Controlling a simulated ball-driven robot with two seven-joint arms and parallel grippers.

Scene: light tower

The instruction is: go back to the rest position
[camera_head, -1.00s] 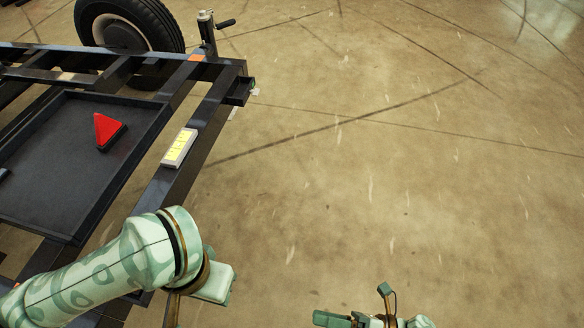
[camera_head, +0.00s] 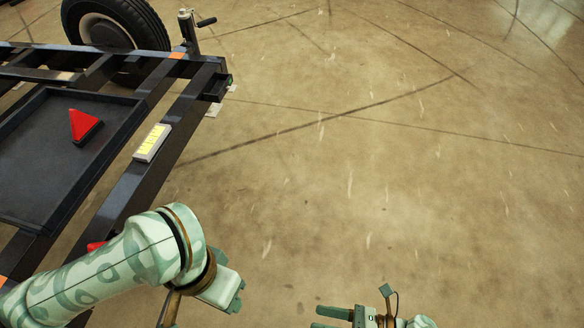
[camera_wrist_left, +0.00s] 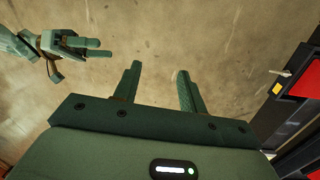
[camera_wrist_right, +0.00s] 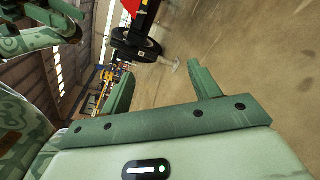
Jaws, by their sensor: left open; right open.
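My right gripper (camera_head: 317,318) shows at the bottom edge of the head view, over bare floor, its fingers apart. In the right wrist view its two fingers (camera_wrist_right: 160,70) stand wide apart with nothing between them. My left arm comes in from the left over the trailer's edge in the head view, and its fingers do not show clearly there. In the left wrist view the left gripper (camera_wrist_left: 156,70) is open and empty above the floor. My right gripper also shows at the upper left of that view (camera_wrist_left: 97,48).
A dark trailer frame (camera_head: 125,195) fills the left of the head view. A red triangle (camera_head: 84,125) sits in its tray, a yellow-lit block (camera_head: 152,143) on its rail. A wheel (camera_head: 115,25) and crank jack (camera_head: 188,32) are at the back. Floor at right is clear.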

